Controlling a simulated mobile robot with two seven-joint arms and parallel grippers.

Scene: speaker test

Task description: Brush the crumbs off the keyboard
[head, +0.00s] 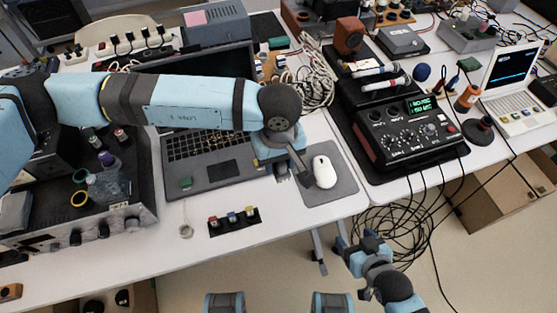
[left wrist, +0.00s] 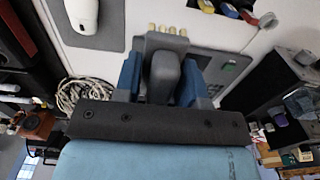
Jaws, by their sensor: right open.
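The open laptop's black keyboard (head: 195,146) is left of centre in the head view, partly covered by my left arm. My left gripper (head: 281,166) points down at the laptop's right edge, near the mouse pad. In the left wrist view its blue fingers (left wrist: 160,88) are closed around a dark grey brush (left wrist: 165,42) with cream tufts. I cannot tell whether the tufts touch anything. A corner of the laptop (left wrist: 232,72) shows beside it. My right gripper (head: 354,245) is open and empty, low in front of the table edge.
A white mouse (head: 324,171) lies on a grey pad (head: 345,187) right of the laptop. A black mixer (head: 410,137) stands further right. Loose cables hang below.

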